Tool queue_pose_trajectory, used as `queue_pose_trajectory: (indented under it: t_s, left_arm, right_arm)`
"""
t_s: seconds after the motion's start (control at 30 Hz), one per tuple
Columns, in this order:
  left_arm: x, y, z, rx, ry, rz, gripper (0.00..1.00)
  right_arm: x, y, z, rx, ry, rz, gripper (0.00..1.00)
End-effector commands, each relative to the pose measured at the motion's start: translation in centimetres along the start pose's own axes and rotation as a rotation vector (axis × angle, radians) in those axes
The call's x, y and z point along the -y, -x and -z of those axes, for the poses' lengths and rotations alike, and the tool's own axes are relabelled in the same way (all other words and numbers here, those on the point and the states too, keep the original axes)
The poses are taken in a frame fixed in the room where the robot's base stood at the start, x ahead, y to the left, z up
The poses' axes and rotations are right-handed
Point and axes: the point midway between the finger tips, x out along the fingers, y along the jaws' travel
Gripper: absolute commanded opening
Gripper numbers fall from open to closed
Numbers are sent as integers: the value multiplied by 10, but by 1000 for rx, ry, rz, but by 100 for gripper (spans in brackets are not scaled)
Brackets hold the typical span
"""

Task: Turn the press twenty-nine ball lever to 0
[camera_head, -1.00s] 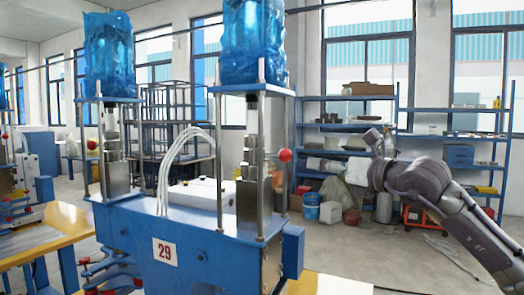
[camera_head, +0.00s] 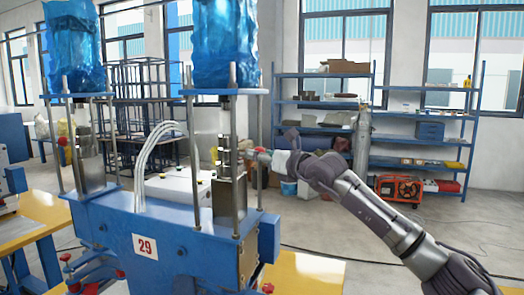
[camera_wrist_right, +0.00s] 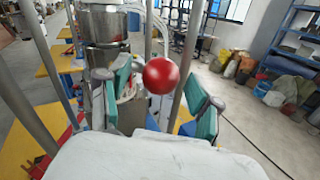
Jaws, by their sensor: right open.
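The press (camera_head: 185,235) is blue, has a plate with a red 29 (camera_head: 145,246), and stands left of centre in the head view. The red ball of its right-hand lever shows clearly in the right wrist view (camera_wrist_right: 161,76). It lies between the teal finger pads as seen there, with gaps to both. My right gripper (camera_wrist_right: 165,97) is open, with nothing gripped. In the head view it is at the right side of the press's right column (camera_head: 229,180), and the ball is largely hidden there. The lever's rod and any 0 mark cannot be made out. My left gripper is out of view.
Steel guide rods (camera_wrist_right: 37,68) stand close beside the gripper in the wrist view. Another red ball (camera_head: 62,141) is at the press's left column. Blue shelves (camera_head: 375,130) and an orange machine (camera_head: 398,189) stand behind. The floor right of the press is open.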

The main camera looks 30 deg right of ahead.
Motion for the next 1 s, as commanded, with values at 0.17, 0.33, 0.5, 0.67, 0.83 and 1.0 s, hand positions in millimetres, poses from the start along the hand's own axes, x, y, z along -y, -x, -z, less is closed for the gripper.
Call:
queue_pose_trajectory:
  t_s: [0.17,0.33,0.5,0.67,0.83,1.0]
  left_arm:
    - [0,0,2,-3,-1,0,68]
    - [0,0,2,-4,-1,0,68]
    - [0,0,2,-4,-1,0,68]
    - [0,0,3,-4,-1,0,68]
    - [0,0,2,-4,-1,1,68]
    - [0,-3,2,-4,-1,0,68]
  right_arm:
    - [0,0,0,0,0,0,64]
    - [0,0,0,0,0,1,44]
    - [1,0,0,0,0,1,16]
    - [1,0,0,1,0,2,0]
    - [1,0,-1,3,1,2,0]
    - [2,0,-1,6,2,6,0]
